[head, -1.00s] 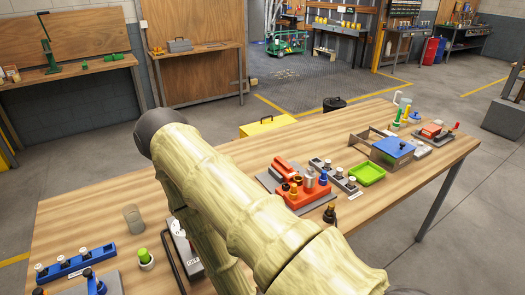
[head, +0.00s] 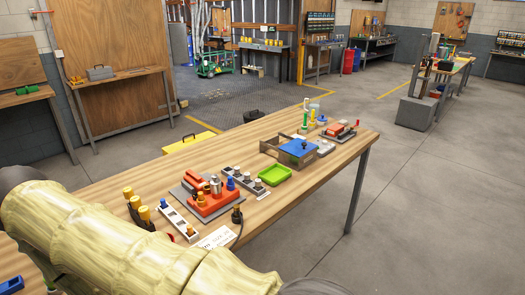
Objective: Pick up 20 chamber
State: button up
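I cannot tell which piece is the 20 chamber; no number is legible. A red fixture (head: 214,205) on a grey plate stands on the wooden table, holding a silver cylinder (head: 216,186) and several small coloured-topped pieces. A grey rail with several pegs (head: 246,183) lies behind it to the right. A small dark piece (head: 237,215) stands in front. My sleeved arm crosses the lower left; my gripper is out of view.
A yellow box (head: 189,143) is behind the table. Open floor lies right.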

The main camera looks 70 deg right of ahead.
aim_at(237, 170)
jog(key=k, duration=0.55)
jog(key=z, duration=1.4)
jog(key=i, duration=0.15)
jog(key=z, duration=0.15)
